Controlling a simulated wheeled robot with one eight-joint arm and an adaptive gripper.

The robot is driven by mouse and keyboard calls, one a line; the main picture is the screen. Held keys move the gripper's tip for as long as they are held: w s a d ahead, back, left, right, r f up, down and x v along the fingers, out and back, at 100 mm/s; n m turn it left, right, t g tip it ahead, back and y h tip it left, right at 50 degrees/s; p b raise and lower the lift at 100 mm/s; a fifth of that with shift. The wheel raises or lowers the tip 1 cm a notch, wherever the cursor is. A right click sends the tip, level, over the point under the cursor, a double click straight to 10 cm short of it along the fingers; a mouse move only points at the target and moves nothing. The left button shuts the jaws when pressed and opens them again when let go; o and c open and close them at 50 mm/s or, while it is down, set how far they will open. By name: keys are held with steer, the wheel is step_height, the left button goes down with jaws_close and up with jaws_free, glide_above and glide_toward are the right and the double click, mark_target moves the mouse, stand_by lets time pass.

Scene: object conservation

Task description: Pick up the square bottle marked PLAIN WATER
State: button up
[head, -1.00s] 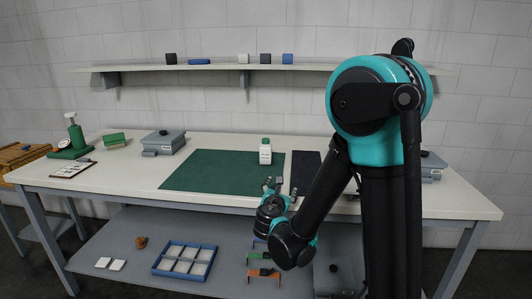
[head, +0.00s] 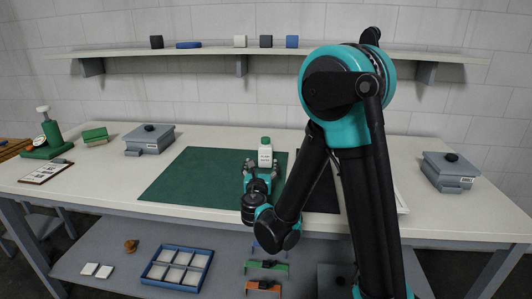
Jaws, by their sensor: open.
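A small white square bottle with a green cap (head: 265,154) stands upright on the green mat (head: 190,181) near its right side. Its label is too small to read. My gripper (head: 257,166) is open just in front of the bottle, with its fingers pointing toward it. The fingertips overlap the bottle's lower part in the picture, and I cannot tell whether they touch it. Part of the bottle's base is hidden behind the gripper.
A grey lidded box (head: 150,140) and a green block (head: 95,136) stand at the back left. A clipboard (head: 46,172) lies at the left. Another grey box (head: 450,171) is at the right. A dark mat (head: 322,192) lies beside the green one, partly behind my arm.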

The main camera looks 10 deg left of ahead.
mark_target(263, 153)
steer(key=w, duration=1.1)
steer(key=shift+a, duration=0.15)
steer(key=shift+w+d+f, duration=0.15)
steer(key=shift+w, duration=1.2)
steer(key=shift+w+d+f, duration=0.1)
steer(key=shift+w+f, duration=0.05)
steer(key=shift+w, duration=1.2)
steer(key=c, duration=1.6)
